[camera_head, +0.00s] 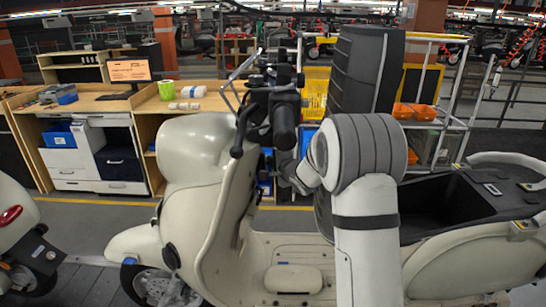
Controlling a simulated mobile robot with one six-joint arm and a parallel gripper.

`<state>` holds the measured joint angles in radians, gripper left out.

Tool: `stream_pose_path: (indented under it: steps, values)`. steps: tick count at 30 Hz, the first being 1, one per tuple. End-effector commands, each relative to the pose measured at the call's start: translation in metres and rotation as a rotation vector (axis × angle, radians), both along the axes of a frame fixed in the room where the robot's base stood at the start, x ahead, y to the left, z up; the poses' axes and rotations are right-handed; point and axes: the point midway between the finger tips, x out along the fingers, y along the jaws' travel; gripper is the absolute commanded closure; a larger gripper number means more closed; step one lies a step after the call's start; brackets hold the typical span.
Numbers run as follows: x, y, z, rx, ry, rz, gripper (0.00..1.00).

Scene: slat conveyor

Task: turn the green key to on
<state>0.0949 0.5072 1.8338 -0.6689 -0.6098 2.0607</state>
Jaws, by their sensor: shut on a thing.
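A cream scooter (214,215) stands side-on, with its front at the left. My arm reaches in from the lower right and bends towards the inner side of its front shield, below the handlebar (284,118). Only a small grey part of my gripper (291,176) shows, close to the shield's inner side. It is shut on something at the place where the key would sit. The green key itself is hidden, so its angle cannot be told.
The handlebar, levers and mirror stand just above my gripper. The dark open seat bay (450,205) lies to the right of my arm. Part of another scooter (18,230) is at the left edge. A wooden workbench (95,105) stands behind.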

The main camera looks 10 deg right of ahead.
Motion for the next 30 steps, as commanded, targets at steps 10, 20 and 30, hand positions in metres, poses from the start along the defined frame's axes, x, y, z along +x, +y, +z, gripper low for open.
stream_pose_path:
  steps: [10,20,30]
  values:
    - [-0.0003,-0.0002,-0.0004,0.003,0.017,-0.003,1.00]
    - [-0.0004,0.0000,0.0024,0.009,0.051,-0.005,1.00]
    - [-0.0012,0.0004,-0.0026,0.038,0.198,-0.021,1.00]
